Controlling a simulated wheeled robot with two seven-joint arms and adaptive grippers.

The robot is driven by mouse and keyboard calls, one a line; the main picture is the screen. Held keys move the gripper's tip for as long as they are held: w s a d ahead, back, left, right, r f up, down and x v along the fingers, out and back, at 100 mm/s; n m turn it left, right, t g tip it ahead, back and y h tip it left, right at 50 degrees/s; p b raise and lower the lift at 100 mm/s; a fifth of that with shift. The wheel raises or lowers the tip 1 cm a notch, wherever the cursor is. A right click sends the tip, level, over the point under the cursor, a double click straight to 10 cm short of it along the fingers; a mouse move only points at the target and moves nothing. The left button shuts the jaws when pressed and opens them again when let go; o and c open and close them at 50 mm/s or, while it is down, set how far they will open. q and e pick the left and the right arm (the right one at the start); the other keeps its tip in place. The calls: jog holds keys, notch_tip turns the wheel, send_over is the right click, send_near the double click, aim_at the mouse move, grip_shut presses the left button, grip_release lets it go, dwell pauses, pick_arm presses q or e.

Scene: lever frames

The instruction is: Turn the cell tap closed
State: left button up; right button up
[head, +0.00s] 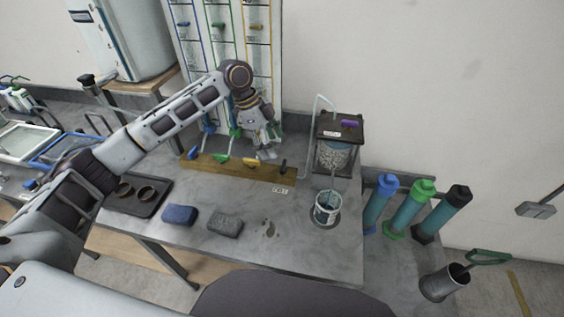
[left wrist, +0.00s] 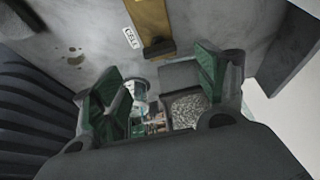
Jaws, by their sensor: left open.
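A wooden manifold bar (head: 225,167) lies on the grey bench with a row of coloured taps. At its right end is a black tap (head: 283,166), with a small label (head: 281,190) in front; in the left wrist view the label (left wrist: 131,38) reads CELL. The bar's end (left wrist: 150,14) carries a dark fitting (left wrist: 158,48) there. My left gripper (head: 267,149) hangs above and behind the bar's right part, apart from the black tap. Its green-padded fingers (left wrist: 162,90) are spread with nothing between them. The black tap's exact handle angle is too small to tell. My right gripper is out of view.
A tall panel (head: 230,50) stands behind. Blue (head: 180,214) and grey (head: 225,224) blocks lie at the front.

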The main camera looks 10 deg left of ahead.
aim_at(284, 165)
pick_arm(q)
jog(key=shift+x, duration=4.3)
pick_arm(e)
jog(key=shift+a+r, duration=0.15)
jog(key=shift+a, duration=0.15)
pick_arm(q)
jog(key=shift+d, duration=0.1)
jog(key=c, duration=1)
